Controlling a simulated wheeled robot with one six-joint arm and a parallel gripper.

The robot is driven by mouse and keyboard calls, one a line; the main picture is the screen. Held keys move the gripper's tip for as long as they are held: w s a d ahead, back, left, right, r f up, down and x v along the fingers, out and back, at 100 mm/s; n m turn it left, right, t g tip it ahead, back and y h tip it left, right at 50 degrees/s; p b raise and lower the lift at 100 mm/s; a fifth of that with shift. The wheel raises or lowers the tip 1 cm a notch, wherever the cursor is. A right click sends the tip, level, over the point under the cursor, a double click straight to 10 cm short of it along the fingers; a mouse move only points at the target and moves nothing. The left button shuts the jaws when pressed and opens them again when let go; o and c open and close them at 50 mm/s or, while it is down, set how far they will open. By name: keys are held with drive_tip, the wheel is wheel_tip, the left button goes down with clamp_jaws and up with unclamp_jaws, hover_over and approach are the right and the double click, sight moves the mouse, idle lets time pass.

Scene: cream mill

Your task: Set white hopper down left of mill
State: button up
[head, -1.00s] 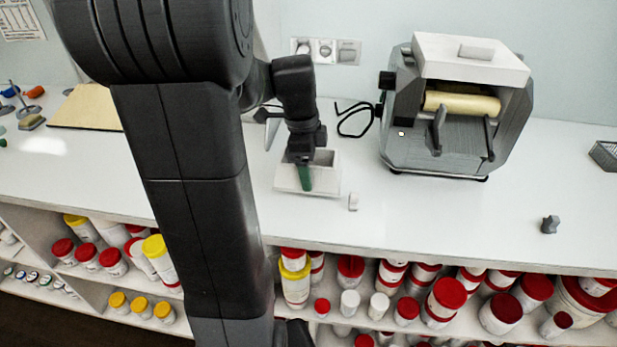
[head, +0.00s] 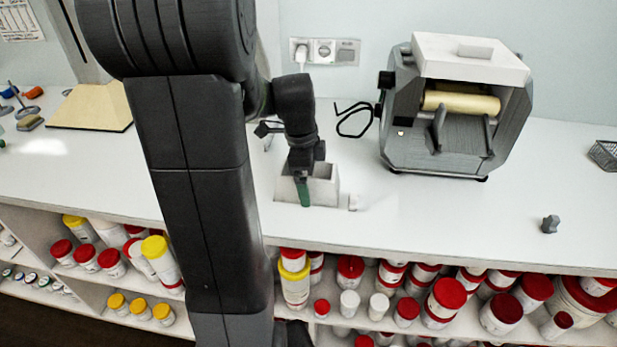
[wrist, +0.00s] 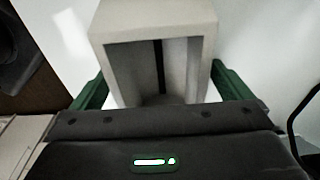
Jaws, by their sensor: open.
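The white hopper (head: 325,188), a pale open-topped box, stands on the white counter to the left of the mill, with a clear gap between them. The grey mill (head: 432,150) has a cream roller and a white top cover. My gripper (head: 303,190) is at the hopper, its green finger in front of the near wall. In the wrist view the hopper (wrist: 152,25) lies between the two green fingers of my open gripper (wrist: 160,85), its dark-lined opening facing the camera. Finger contact with its sides cannot be told.
A small white piece (head: 355,203) lies just right of the hopper. A black cable (head: 352,120) runs left of the mill. A small grey part (head: 550,224) and a wire basket (head: 604,154) are at the right. The counter's front middle is clear.

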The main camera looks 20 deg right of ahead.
wheel_tip(320, 180, up, 12)
drive_tip(key=a+p, duration=0.1)
drive_tip(key=shift+w+a, duration=0.15)
drive_tip(key=shift+w, duration=0.25)
